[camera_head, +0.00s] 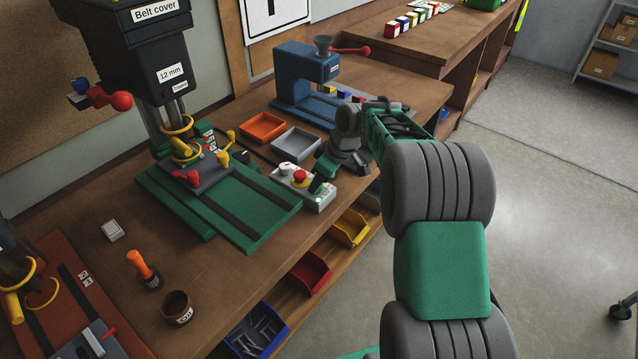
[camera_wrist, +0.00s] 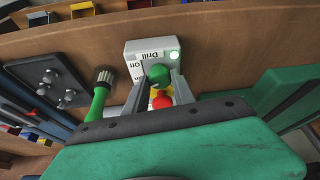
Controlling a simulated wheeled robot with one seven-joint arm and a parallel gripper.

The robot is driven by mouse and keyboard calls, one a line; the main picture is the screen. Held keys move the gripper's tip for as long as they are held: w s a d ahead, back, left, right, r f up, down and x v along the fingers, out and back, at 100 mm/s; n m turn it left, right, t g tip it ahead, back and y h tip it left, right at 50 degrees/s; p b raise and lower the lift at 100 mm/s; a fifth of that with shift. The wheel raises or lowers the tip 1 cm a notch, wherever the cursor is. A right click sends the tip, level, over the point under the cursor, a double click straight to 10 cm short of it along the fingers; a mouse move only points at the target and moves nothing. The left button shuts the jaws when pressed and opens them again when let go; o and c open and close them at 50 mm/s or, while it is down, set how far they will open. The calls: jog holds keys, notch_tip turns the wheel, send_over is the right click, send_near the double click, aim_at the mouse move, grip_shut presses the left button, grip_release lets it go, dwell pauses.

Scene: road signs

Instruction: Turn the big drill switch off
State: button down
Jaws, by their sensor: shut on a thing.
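The drill's grey-white switch box (camera_head: 318,204) stands near the front edge of the bench, in front of the big drill press (camera_head: 160,65). The fingertips' contact is partly hidden.
The green drill base (camera_head: 225,205) lies left of the box. An orange tray (camera_head: 262,127) and a grey tray (camera_head: 296,141) lie behind it. A blue press (camera_head: 305,75) stands farther back. An orange-handled tool (camera_head: 143,266) and a brown cup (camera_head: 178,308) stand at the front left.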

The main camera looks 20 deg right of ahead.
jog(key=m+b, duration=0.2)
jog(key=m+t+h+b, duration=0.1)
jog(key=m, duration=0.2)
jog(key=shift+a+f+h+b, duration=0.15)
jog(key=shift+a+h+b, duration=0.05)
jog(key=shift+h+b, duration=0.15)
jog(key=m+h+b, duration=0.1)
jog(key=m, duration=0.1)
jog(key=m+h+b, duration=0.1)
jog(key=m, duration=0.2)
jog(key=shift+a, duration=0.1)
jog(key=shift+r+m, duration=0.2)
jog(key=shift+m, duration=0.2)
jog(key=c, duration=1.1)
grip_release()
jog(key=shift+s, duration=0.1)
jog(key=b+v, duration=0.1)
jog(key=v, duration=0.6)
jog(key=shift+s+r, duration=0.2)
jog(key=shift+r, duration=0.1)
